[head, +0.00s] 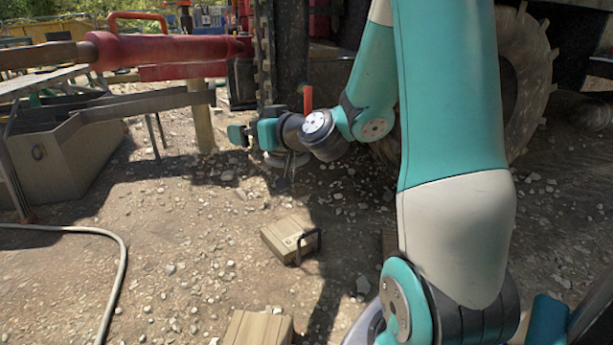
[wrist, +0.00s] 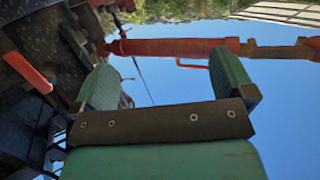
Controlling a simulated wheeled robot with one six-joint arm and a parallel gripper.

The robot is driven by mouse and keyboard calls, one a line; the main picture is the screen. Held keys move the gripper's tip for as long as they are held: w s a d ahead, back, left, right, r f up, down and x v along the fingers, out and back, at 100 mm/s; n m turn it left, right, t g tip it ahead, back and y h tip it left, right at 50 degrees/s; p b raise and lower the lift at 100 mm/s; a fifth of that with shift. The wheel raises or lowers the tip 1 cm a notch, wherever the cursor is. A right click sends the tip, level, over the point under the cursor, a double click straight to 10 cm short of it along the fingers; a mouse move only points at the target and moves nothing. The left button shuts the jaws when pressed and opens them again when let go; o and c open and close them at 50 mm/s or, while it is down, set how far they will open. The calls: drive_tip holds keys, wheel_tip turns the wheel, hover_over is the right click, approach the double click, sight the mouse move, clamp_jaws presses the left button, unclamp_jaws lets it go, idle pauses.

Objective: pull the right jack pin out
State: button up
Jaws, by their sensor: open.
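A red upright bar (head: 308,98), which looks like the jack pin's handle, stands beside the dark jack column (head: 288,55) in the head view. A red bar also shows at the left edge of the wrist view (wrist: 28,73), outside the fingers and apart from them. My gripper (head: 238,134) is low in front of the jack, left of the red bar. In the wrist view my gripper (wrist: 164,62) is open, with nothing held between its two green fingers. The pin's shaft cannot be made out.
A grey tank (head: 62,160) and a red cylinder (head: 160,50) are at the left. A wooden post (head: 203,118) stands left of my gripper. A wooden block (head: 285,236) lies on gravel, another (head: 255,328) nearer. A large tyre (head: 522,75) is at the right.

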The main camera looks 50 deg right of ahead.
drive_tip(key=s+d+f+m+h+b, duration=0.25)
drive_tip(key=d+f+h+b, duration=0.25)
drive_tip(key=d+f, duration=0.25)
drive_tip(key=s+d+f+m+h+b, duration=0.2)
drive_tip(key=d+f+m+h+b, duration=0.25)
drive_tip(key=d, duration=0.45)
drive_tip(key=shift+n+g, duration=0.4)
drive_tip(key=shift+n, duration=0.2)
drive_tip(key=shift+f+p+x, duration=0.25)
drive_tip(key=shift+p+x, duration=1.85)
drive_tip(key=shift+x, duration=0.75)
drive_tip(key=shift+f+p+x, duration=0.25)
drive_tip(key=shift+p+x, duration=1.9)
drive_tip(key=shift+x, duration=0.65)
drive_tip(key=shift+f+p+x, duration=0.25)
drive_tip(key=shift+p+x, duration=1.85)
drive_tip(key=shift+x, duration=0.75)
